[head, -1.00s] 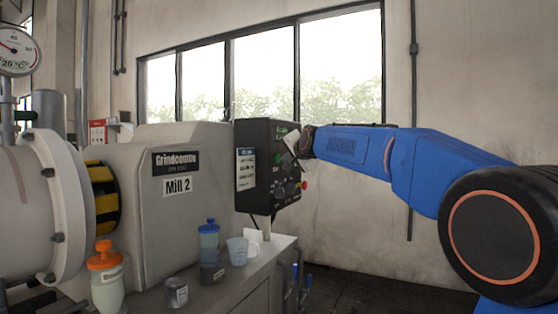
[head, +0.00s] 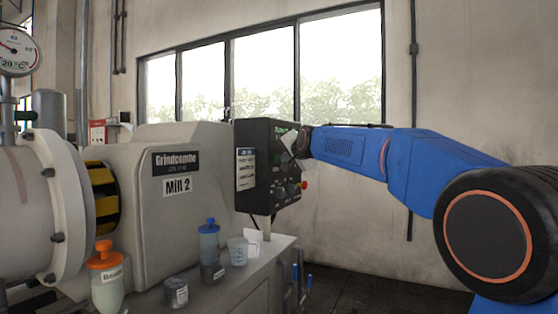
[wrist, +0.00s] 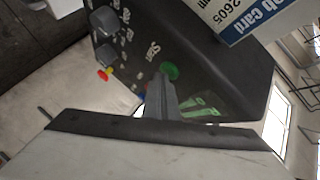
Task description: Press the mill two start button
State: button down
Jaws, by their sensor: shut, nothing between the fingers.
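The black control box (head: 265,165) stands beside the mill housing marked Mill 2 (head: 190,215). My gripper (head: 287,146) is at the face of the box, small and partly hidden in the head view. In the wrist view the gripper (wrist: 163,82) is shut and empty, its tip right by a round green button (wrist: 169,70). The word Start is printed beside that button. I cannot tell whether the tip touches it. A blue part (wrist: 143,96) shows partly behind the fingers.
Dark knobs (wrist: 103,20) and a red-and-yellow knob (wrist: 104,74) sit on the same panel. A job card (wrist: 243,20) hangs at the box's side. A bottle with an orange cap (head: 106,275), a blue-capped bottle (head: 209,240) and a measuring cup (head: 238,251) stand below.

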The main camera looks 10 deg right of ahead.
dwell(0.5)
jog(key=shift+s+d, duration=0.5)
jog(key=shift+d, duration=0.15)
jog(key=s+d, duration=0.1)
jog(key=d, duration=0.1)
jog(key=s+d, duration=0.2)
dwell(0.5)
dwell(0.5)
jog(key=s+d+f+n+g+h, duration=0.1)
jog(key=s+d+f+n+g, duration=0.1)
jog(key=s+f, duration=1.2)
jog(key=s+d+f+n+g, duration=0.2)
jog(key=s+f+n+g, duration=0.2)
jog(key=s+f, duration=1)
jog(key=s+d+f+n+g+h, duration=0.1)
jog(key=s+d+f+n+g, duration=0.1)
jog(key=s+f, duration=1.3)
jog(key=s+n+g, duration=0.1)
jog(key=s+g, duration=0.1)
jog(key=s, duration=0.9)
jog(key=shift+s+n+h, duration=0.15)
jog(key=shift+n+h, duration=0.15)
jog(key=shift+f, duration=0.1)
